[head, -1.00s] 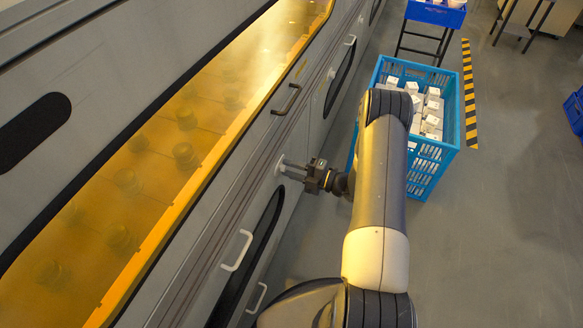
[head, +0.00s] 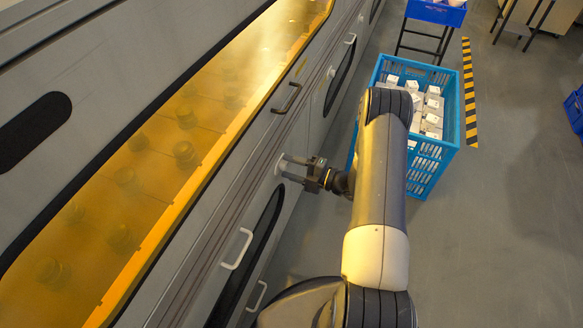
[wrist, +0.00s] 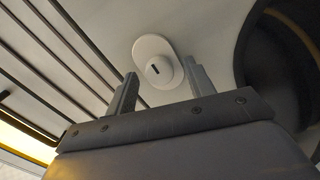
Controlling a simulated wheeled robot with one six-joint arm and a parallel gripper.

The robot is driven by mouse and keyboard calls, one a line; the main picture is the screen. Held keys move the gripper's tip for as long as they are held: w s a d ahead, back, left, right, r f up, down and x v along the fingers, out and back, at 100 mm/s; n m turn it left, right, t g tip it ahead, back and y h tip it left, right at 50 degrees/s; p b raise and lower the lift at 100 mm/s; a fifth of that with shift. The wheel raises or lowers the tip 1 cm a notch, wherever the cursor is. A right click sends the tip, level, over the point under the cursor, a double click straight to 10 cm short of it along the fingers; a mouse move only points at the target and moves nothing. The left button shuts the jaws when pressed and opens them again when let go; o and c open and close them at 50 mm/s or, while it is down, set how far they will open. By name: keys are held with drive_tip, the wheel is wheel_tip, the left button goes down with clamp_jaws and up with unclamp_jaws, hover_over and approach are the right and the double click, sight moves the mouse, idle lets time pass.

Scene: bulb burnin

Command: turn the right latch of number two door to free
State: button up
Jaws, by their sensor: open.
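The latch (wrist: 157,68) is a pale round knob with a short dark slot, on an oval plate on the grey panel in the wrist view. In the head view only its pale edge (head: 279,164) shows at my fingertips. My gripper (wrist: 162,88) is open and empty. Its fingers point at the panel, one each side of the knob as seen from the wrist; whether they touch it I cannot tell. In the head view my gripper (head: 284,169) is up against the panel, above a door with a dark window (head: 262,232). No door number is readable.
White handles (head: 239,250) and a dark handle (head: 287,98) stick out from the machine's side. An amber cover (head: 150,160) runs along its top. A blue crate of white boxes (head: 422,165) stands behind my arm.

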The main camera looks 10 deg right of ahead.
drive_tip(key=p+v, duration=0.1)
drive_tip(key=v, duration=1)
drive_tip(key=shift+a, duration=0.1)
drive_tip(key=b+x, duration=0.1)
drive_tip(key=x, duration=1)
